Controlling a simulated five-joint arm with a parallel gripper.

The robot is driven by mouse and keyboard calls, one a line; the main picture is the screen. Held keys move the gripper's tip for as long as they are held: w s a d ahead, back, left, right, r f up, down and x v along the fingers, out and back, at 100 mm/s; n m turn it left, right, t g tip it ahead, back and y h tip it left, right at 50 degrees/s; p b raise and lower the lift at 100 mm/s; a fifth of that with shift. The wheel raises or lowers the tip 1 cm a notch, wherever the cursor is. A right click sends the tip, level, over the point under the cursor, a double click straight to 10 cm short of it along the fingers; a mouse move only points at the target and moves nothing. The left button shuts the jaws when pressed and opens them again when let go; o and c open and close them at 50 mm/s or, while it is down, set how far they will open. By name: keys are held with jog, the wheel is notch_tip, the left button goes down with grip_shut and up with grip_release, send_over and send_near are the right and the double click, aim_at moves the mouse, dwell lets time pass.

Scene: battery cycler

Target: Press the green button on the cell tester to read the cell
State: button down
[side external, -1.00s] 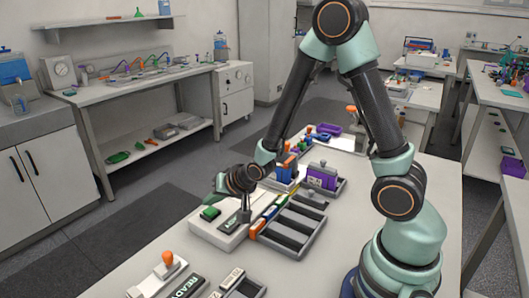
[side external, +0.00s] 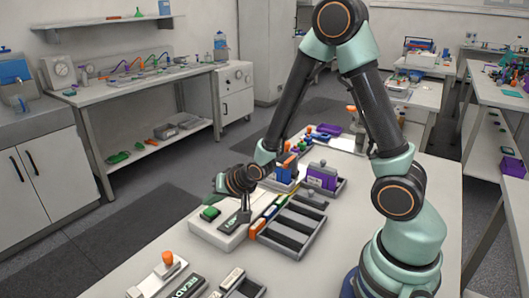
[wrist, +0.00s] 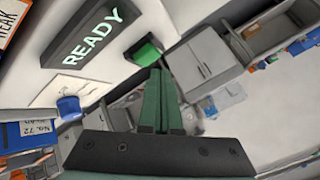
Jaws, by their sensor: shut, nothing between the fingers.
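The cell tester (side external: 207,232) is a white box on the bench in the side external view. A green button (side external: 210,213) stands up on its top, and it also shows in the wrist view (wrist: 147,54). The wrist view shows a dark display (wrist: 75,50) reading READY beside the button. My gripper (side external: 245,219) points down over the tester, to the right of the button in the side view. Its green fingers are together and empty. In the wrist view the fingertips appear just below the button; I cannot tell whether they touch it.
A grey tray (side external: 285,243) with dark slots lies right of the tester, with coloured cells along its left edge. Purple (side external: 322,176) and blue items stand behind. A device with an orange knob (side external: 167,258) and a READY plate (side external: 187,287) are at the front.

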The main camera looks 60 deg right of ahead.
aim_at(213, 212)
jog(key=shift+f, duration=0.1)
jog(key=shift+f, duration=0.35)
jog(key=shift+f, duration=0.55)
dwell(0.7)
jog(key=shift+r, duration=0.95)
jog(key=shift+r, duration=0.1)
jog(key=shift+r, duration=2.4)
